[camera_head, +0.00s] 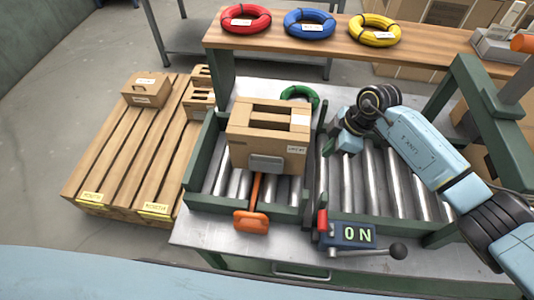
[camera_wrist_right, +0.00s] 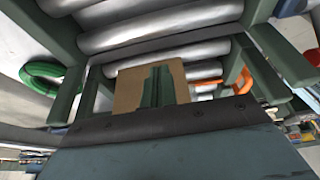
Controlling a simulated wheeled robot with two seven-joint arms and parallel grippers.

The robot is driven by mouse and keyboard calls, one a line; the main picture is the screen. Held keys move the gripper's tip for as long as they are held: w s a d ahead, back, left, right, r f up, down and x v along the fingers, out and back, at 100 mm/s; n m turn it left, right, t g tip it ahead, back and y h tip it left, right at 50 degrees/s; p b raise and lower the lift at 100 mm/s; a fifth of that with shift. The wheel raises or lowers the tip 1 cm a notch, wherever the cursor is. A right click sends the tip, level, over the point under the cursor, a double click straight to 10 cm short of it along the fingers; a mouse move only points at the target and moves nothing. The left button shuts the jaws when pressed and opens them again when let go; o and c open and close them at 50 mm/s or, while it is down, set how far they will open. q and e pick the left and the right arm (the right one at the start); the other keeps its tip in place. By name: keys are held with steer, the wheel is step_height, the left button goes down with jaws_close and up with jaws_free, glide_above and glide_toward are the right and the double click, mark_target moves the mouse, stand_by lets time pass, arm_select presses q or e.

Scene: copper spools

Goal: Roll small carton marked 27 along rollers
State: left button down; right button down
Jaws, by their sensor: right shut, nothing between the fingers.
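A brown carton (camera_head: 240,150) with slots in its top and a grey plate on its front sits on the left roller section (camera_head: 216,178). Its white label is too small to read, so I cannot confirm the number 27. My right gripper (camera_head: 346,142) is just right of the carton, above the rollers, pointing down-left and partly hidden by its own wrist. In the right wrist view its fingers (camera_wrist_right: 157,88) are together and empty, with a brown cardboard face (camera_wrist_right: 127,92) behind them. I cannot tell whether they touch it. My left gripper is not in view.
Right rollers (camera_head: 348,190) are bare. A pallet (camera_head: 115,150) with smaller cartons stands left. Coils lie on the back shelf (camera_head: 345,42); a green coil (camera_head: 300,93) lies behind.

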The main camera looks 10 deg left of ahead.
mark_target(304, 130)
steer(key=shift+f+b, duration=2.3)
steer(key=shift+f, duration=0.1)
steer(key=shift+a+r, duration=0.15)
steer(key=shift+a, duration=0.35)
steer(key=shift+a+p, duration=0.3)
steer(key=shift+a, duration=2)
steer(key=shift+a+b, duration=0.4)
steer(key=shift+a, duration=2.85)
steer(key=shift+d+p, duration=0.95)
steer(key=shift+d, duration=0.35)
steer(key=p+v, duration=0.4)
steer(key=p, duration=0.1)
steer(key=a+p+v, duration=0.1)
steer(key=p+v, duration=0.3)
steer(key=v, duration=0.1)
steer(key=p+v, duration=0.4)
steer(key=p, duration=0.1)
steer(key=shift+a+r+p, duration=0.2)
steer(key=shift+r+p, duration=0.1)
steer(key=shift+r, duration=0.15)
steer(key=shift+f, duration=0.1)
